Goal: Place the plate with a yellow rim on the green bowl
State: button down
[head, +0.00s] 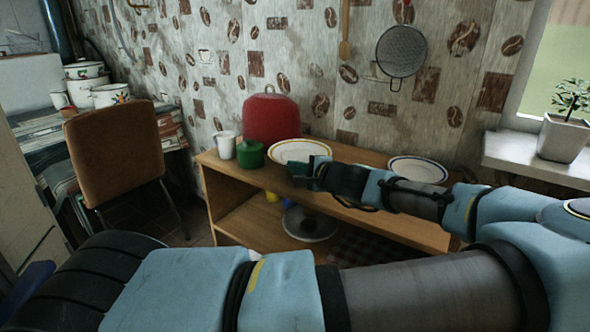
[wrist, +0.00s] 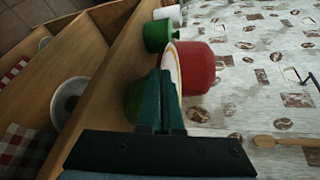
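The plate with a yellow rim (head: 300,150) is white and lies roughly level in front of the red pot. In the wrist view the plate (wrist: 177,84) shows nearly edge-on at my fingertips. My gripper (head: 303,170) is at its near edge, and its two fingers (wrist: 161,78) are close together, seemingly shut on the rim. A dark green rounded thing, seemingly the green bowl (wrist: 133,98), shows just below the plate beside my lower finger. I cannot tell whether plate and bowl touch.
A green lidded pot (head: 250,153), a white mug (head: 225,145) and a big red pot (head: 270,117) stand close by on the wooden shelf (head: 233,168). A blue-rimmed plate (head: 417,169) lies at its right. A strainer (head: 401,50) hangs on the wall.

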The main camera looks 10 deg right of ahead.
jog(key=shift+f, duration=0.4)
jog(key=shift+f, duration=0.2)
jog(key=c, duration=1.1)
grip_release()
